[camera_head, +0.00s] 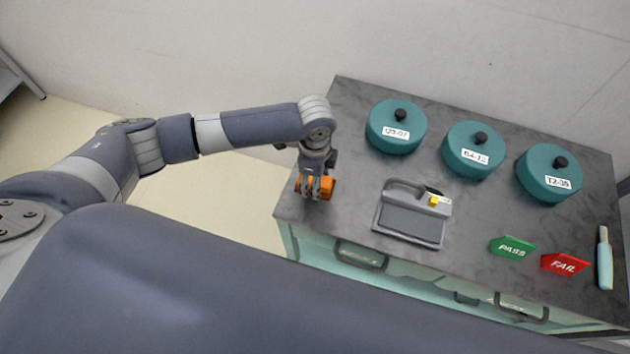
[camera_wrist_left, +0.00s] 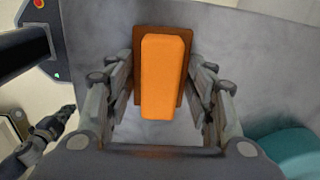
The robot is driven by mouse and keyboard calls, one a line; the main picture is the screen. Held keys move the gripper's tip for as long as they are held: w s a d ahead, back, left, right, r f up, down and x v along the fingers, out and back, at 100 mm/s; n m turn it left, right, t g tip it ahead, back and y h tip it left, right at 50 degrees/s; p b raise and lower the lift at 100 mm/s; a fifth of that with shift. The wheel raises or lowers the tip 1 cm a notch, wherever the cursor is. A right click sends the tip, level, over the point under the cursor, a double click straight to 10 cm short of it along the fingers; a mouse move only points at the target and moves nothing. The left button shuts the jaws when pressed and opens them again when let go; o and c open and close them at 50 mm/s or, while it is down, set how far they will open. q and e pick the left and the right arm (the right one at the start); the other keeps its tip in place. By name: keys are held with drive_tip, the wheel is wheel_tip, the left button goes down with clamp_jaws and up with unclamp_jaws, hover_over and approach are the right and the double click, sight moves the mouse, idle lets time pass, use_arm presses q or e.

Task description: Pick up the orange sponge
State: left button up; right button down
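The orange sponge (camera_head: 325,187) lies near the left front corner of the cart's dark top. In the left wrist view the sponge (camera_wrist_left: 164,75) is a bright orange block, with a brown slab-like part (camera_wrist_left: 178,32) showing behind it. My left gripper (camera_head: 312,192) is right at the sponge and hides part of it in the head view. In the left wrist view the left gripper (camera_wrist_left: 162,75) has its fingers spread, one on each side of the sponge. Small gaps show between the fingers and the orange block.
A grey tray-like holder (camera_head: 385,221) with a yellow part stands right of the sponge. Several teal lidded pots (camera_head: 395,139) line the back. A green PASS sign (camera_head: 512,249), a red FAIL sign (camera_head: 565,265) and a light-handled tool (camera_head: 605,268) are at the right.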

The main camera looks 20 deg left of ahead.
idle(0.3)
use_arm(q)
drive_tip(key=shift+r, duration=0.5)
wheel_tip(320, 180, up, 2)
drive_tip(key=shift+w+r+b, duration=0.1)
drive_tip(key=shift+r+b, duration=0.15)
drive_tip(key=shift+b, duration=0.45)
drive_tip(key=s+a+r+b, duration=0.1)
drive_tip(key=s+a+b, duration=0.1)
drive_tip(key=s, duration=1.4)
drive_tip(key=shift+a+r, duration=0.25)
drive_tip(key=shift+a, duration=0.35)
